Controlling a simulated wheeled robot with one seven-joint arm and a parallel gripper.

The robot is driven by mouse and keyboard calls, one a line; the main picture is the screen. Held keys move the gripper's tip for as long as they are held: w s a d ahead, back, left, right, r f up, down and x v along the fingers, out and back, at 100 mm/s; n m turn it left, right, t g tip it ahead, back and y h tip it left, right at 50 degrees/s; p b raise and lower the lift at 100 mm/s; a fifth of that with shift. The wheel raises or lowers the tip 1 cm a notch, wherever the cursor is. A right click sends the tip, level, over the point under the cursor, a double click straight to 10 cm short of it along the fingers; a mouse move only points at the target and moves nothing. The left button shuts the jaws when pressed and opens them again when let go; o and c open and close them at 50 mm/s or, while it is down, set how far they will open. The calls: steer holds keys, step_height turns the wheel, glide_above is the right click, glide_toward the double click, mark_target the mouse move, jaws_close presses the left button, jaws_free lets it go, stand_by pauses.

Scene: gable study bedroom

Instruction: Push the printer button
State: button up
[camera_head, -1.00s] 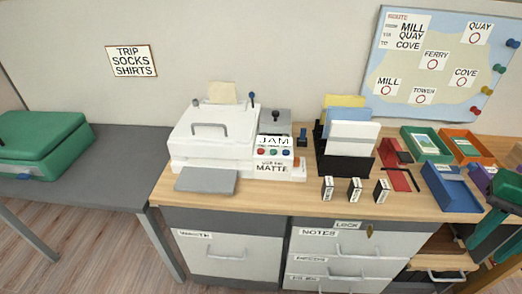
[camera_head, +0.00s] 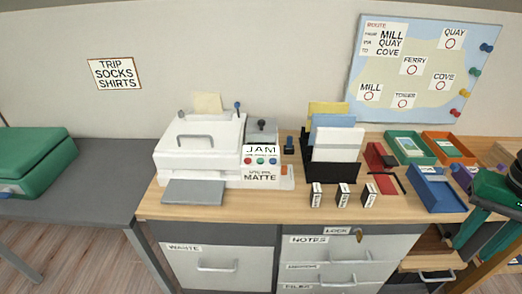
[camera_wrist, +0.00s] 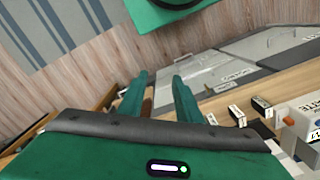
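The white printer (camera_head: 200,140) stands on the wooden desk, left of centre in the head view. Its front panel has a red button (camera_head: 248,161), a green button (camera_head: 261,161) and a blue button (camera_head: 273,161) in a row under a JAM display (camera_head: 261,150). A MATTE label (camera_head: 261,177) is below them, and an orange piece (camera_head: 285,170) is to their right. In the wrist view, my gripper (camera_wrist: 160,85) is open and empty, its two green fingers apart, well away from the printer. A printer corner (camera_wrist: 302,112) shows at the right edge there; the buttons are not clear in that view.
Several small labelled boxes (camera_head: 343,195) stand at the desk's front edge. A black file holder (camera_head: 330,172), red stapler-like item (camera_head: 380,157), and green (camera_head: 409,148), orange (camera_head: 447,146) and blue (camera_head: 437,190) trays lie right of the printer. Drawers (camera_head: 330,270) are below.

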jaws_close()
stand_by(1.6)
